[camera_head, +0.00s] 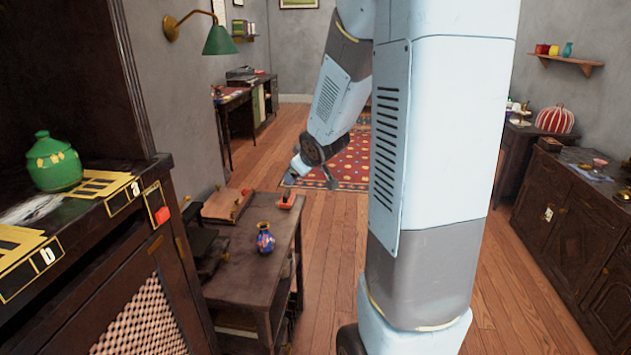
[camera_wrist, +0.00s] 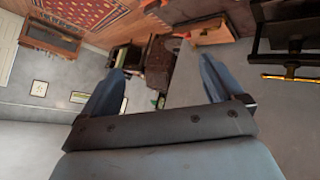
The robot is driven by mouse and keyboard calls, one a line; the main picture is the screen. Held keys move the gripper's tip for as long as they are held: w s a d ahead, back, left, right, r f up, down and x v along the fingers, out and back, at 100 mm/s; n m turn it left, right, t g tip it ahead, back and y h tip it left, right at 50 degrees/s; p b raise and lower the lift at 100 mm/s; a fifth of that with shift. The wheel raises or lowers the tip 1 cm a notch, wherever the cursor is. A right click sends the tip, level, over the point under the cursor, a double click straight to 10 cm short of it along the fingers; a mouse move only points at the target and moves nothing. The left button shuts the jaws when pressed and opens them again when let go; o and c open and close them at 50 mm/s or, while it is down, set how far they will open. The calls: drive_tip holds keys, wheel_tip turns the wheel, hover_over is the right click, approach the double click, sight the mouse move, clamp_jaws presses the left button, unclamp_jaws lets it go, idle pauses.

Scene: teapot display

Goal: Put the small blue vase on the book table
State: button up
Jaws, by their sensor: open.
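A small blue vase (camera_head: 265,238) with red and orange patterning stands upright on a low dark wooden table (camera_head: 262,262) in the head view. Which piece of furniture is the book table I cannot tell for sure. My gripper (camera_head: 316,174) is beyond the low table in the head view, partly hidden by my own arm, and apart from the vase. The wrist view shows my gripper (camera_wrist: 160,68) open, with nothing between its two blue fingers. I cannot make out the blue vase in the wrist view.
A green jar (camera_head: 53,163) stands on the dark cabinet at left. A teal vase (camera_head: 567,49) sits on the wall shelf. Cabinets line the right; floor between is open.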

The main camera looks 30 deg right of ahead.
drive_tip(key=s+a+r+m+g, duration=0.1)
drive_tip(key=s+a+r, duration=0.2)
drive_tip(key=s, duration=0.6)
drive_tip(key=s+a+r+m+g, duration=0.2)
drive_tip(key=s+a+r, duration=0.2)
drive_tip(key=s, duration=0.6)
drive_tip(key=s+a+r+m+g+y, duration=0.1)
drive_tip(key=s+a+r, duration=0.2)
drive_tip(key=s, duration=0.6)
drive_tip(key=shift+s+a+r+m, duration=0.3)
drive_tip(key=shift+a+r+m, duration=0.1)
drive_tip(key=shift+r, duration=0.4)
